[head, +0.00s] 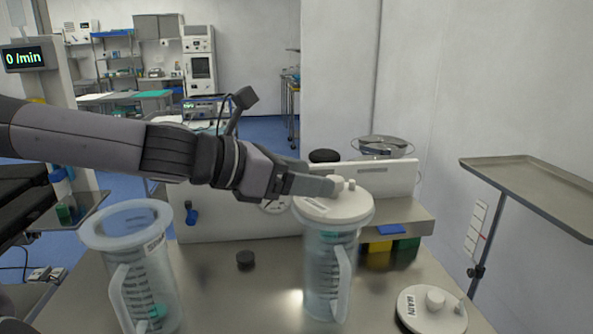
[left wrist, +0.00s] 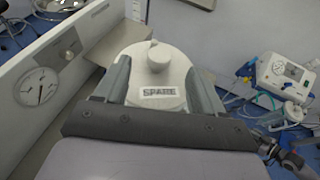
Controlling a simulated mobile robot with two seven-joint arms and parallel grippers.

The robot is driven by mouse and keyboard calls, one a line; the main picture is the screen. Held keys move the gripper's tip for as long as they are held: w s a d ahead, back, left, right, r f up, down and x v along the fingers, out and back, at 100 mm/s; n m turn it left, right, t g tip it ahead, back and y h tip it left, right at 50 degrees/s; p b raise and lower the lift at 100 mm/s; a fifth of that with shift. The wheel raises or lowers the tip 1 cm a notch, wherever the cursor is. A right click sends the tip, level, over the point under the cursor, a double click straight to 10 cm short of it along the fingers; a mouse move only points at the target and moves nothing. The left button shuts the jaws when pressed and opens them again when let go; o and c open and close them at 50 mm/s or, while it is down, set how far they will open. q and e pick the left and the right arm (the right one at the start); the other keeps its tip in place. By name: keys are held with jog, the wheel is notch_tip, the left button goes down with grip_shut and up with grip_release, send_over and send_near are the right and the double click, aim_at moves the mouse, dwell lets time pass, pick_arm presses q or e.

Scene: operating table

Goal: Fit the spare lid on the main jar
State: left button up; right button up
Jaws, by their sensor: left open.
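The spare lid (head: 335,208), a white disc with knobs and a SPARE label in the left wrist view (left wrist: 158,92), sits on top of the right-hand clear jar (head: 330,270). I cannot tell whether it is fully seated. My left gripper (head: 325,185) is open at the lid's top; in the left wrist view its fingers stand on either side of the lid. The left-hand clear jar (head: 140,275) has an open top; its label is too small to read. A second white lid marked MAIN (head: 420,312) lies on the table at the right. My right gripper is not in view.
The steel table (head: 240,300) has free room between the jars, with a small dark cap (head: 245,259) there. A white unit with a gauge (head: 235,225) stands behind. An empty tray (head: 530,185) is at the right.

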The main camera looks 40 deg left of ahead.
pick_arm(q)
jog(key=shift+s+a+r, duration=0.2)
jog(key=shift+s+a, duration=0.05)
jog(key=shift+s, duration=0.2)
jog(key=shift+s+d+f, duration=0.1)
dwell(0.4)
